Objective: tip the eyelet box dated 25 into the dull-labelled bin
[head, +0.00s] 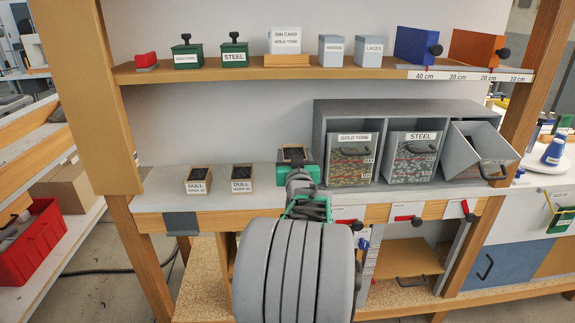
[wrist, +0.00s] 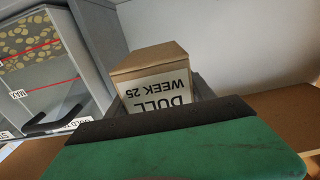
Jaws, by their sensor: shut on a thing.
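My gripper (head: 298,172) is shut on a small eyelet box (head: 293,153) above the workbench, left of the bins. In the wrist view the box (wrist: 150,85) shows a white label reading DULL WEEK 25, upside down in the picture. The green gripper part (wrist: 185,150) hides its lower part. At the right end of the bin rack, a grey bin (head: 460,153) is tilted forward and open at the top. I cannot read its label. Two other boxes marked DULL, the left box (head: 198,180) and the right box (head: 241,179), stand on the bench; their week numbers are too small to read surely.
The GOLD TONE bin (head: 352,160) and the STEEL bin (head: 411,157) stand upright in the grey rack (head: 320,118), left of the tilted bin. A wooden shelf (head: 215,72) runs above with several containers on it. The bench left of the DULL boxes is clear.

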